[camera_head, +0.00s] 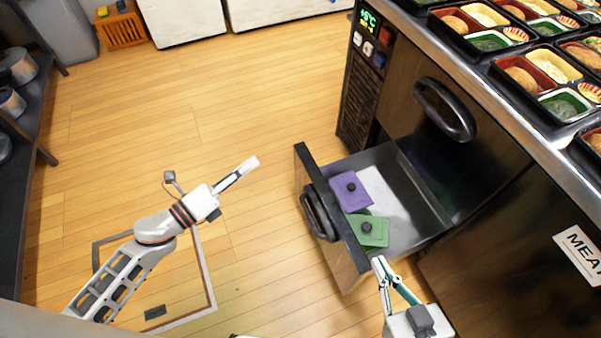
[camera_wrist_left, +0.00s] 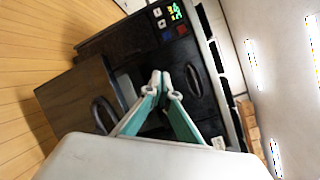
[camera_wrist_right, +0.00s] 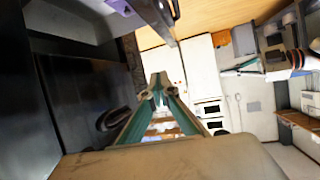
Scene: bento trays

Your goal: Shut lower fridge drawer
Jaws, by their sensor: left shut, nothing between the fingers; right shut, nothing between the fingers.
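The lower fridge drawer (camera_head: 405,205) stands pulled out from the dark fridge in the head view. Its front panel (camera_head: 330,220) has a black handle (camera_head: 318,212) on the outer face. Inside lie a purple lid (camera_head: 345,200) and a green lid (camera_head: 372,236), each with a dark knob. My left gripper (camera_head: 252,163) is shut and empty, to the left of the drawer front and apart from it. My right gripper (camera_head: 380,264) is shut and empty, close to the near side of the drawer; whether it touches is unclear. The drawer front also shows in the left wrist view (camera_wrist_left: 75,100).
The upper fridge drawer (camera_head: 450,150) is closed, with a black handle (camera_head: 445,108). Bento trays (camera_head: 535,75) fill the counter above. A shelf with pots (camera_head: 22,110) stands at the far left. An orange crate (camera_head: 122,32) is at the back.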

